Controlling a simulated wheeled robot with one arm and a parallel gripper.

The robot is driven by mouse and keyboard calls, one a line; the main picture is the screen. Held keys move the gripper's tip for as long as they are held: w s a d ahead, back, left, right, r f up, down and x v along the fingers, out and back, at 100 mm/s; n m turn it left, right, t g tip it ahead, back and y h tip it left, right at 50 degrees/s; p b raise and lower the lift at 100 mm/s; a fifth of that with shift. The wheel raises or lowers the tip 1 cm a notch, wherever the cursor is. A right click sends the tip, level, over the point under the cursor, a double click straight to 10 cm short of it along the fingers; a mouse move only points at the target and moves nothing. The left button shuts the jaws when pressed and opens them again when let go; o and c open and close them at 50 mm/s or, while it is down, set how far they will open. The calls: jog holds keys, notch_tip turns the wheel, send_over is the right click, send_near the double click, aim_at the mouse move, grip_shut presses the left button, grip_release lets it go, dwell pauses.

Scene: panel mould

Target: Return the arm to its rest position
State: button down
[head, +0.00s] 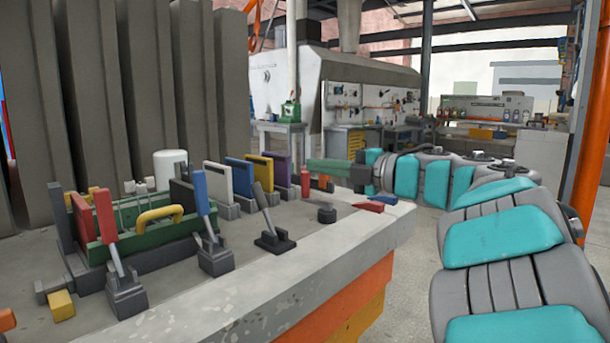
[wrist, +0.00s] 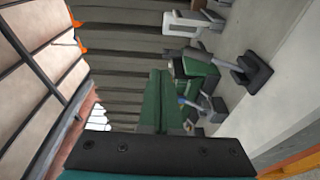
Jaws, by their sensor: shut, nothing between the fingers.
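My gripper (head: 312,166) is at the end of my grey and teal arm, which reaches in from the right of the head view. It is over the far right part of the workbench (head: 340,262), pointing left. Its two green fingers lie together with nothing between them. In the wrist view the gripper's closed fingers (wrist: 160,74) extend up from a dark crossbar. The space below the fingers is partly hidden by them.
A green panel mould (head: 150,237) with a yellow handle (head: 160,214) stands on the bench's left. Several coloured panels, including a blue one (head: 241,178), stand upright behind. A dark lever clamp (head: 272,236) and black knob (head: 327,214) sit nearer the front.

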jog(key=w+d+r+m+t+h, duration=0.3)
jog(key=d+m+t+h, duration=0.3)
jog(key=d, duration=0.3)
jog(key=w+d+r+m+t+h, duration=0.3)
jog(key=d+m+t+h, duration=0.3)
jog(key=d, duration=0.4)
jog(key=s+d+f+m+g+h, duration=0.3)
jog(key=s+d+f+m+h, duration=0.15)
jog(key=d+f+m, duration=0.3)
jog(key=s+d+f+m+g+h, duration=0.4)
jog(key=d+f+m+h, duration=0.1)
jog(key=d+f+m, duration=0.3)
jog(key=s+a+f+m+g+y, duration=0.15)
jog(key=s+f+g, duration=0.55)
jog(key=s+f, duration=1)
jog(key=s+a+f+g+y, duration=0.2)
jog(key=s+a+f+g, duration=0.2)
jog(key=s+a, duration=0.3)
jog(key=s+a+f+m+g+y, duration=0.1)
jog(key=s+a+f, duration=0.6)
jog(key=s, duration=0.9)
jog(key=a+g+y, duration=0.1)
jog(key=g, duration=0.1)
jog(key=shift+a+f+m+g, duration=0.15)
jog(key=shift+f+m+g, duration=0.15)
jog(key=shift+g, duration=0.1)
